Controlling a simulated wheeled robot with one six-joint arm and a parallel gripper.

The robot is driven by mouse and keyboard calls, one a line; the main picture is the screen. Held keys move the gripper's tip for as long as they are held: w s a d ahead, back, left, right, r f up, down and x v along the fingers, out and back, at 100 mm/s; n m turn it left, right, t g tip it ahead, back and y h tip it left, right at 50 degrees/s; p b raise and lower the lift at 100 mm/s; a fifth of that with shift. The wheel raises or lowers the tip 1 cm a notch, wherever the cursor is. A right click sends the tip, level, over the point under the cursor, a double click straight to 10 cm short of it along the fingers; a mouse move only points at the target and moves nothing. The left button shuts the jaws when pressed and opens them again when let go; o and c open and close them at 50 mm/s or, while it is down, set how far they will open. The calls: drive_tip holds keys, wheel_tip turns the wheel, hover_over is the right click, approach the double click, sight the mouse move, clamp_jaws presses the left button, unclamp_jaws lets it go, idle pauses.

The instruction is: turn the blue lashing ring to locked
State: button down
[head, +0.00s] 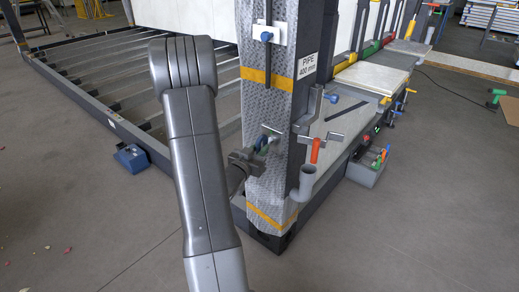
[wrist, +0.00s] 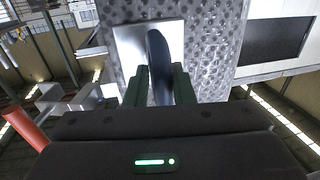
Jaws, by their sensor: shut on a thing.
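The blue lashing ring (wrist: 157,52) stands out from a bright metal plate (wrist: 128,46) on the diamond-plate post (wrist: 207,40). My gripper (wrist: 159,80) is shut on the ring, one dark green finger on each side of it. In the head view the ring (head: 261,142) is small and partly hidden by my gripper (head: 257,148), low on the post (head: 283,100). In the wrist view the ring runs up and down the picture. I cannot tell from the frames whether it stands at locked.
A second plate with a blue handle (head: 266,37) is higher on the post. Right of my gripper are an orange-red handle (head: 315,150) and a grey pipe holder (head: 306,180). A blue box (head: 132,157) lies on the floor at left. The floor at right is mostly open.

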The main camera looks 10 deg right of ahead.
drive_tip(key=shift+w+a+r, duration=0.15)
drive_tip(key=shift+w+r, duration=0.05)
drive_tip(key=shift+w, duration=0.1)
drive_tip(key=c, duration=1.4)
unclamp_jaws()
drive_tip(key=shift+a, duration=0.15)
drive_tip(key=shift+f, duration=0.1)
drive_tip(key=shift+s+f, duration=0.1)
drive_tip(key=shift+s, duration=0.1)
drive_tip(key=v, duration=1.3)
drive_tip(key=shift+s+p, duration=0.25)
drive_tip(key=shift+p, duration=0.2)
drive_tip(key=shift+w, duration=0.1)
drive_tip(key=b+x, duration=0.1)
drive_tip(key=x, duration=1.2)
drive_tip(key=shift+w+d, duration=0.2)
drive_tip(key=shift+w, duration=0.05)
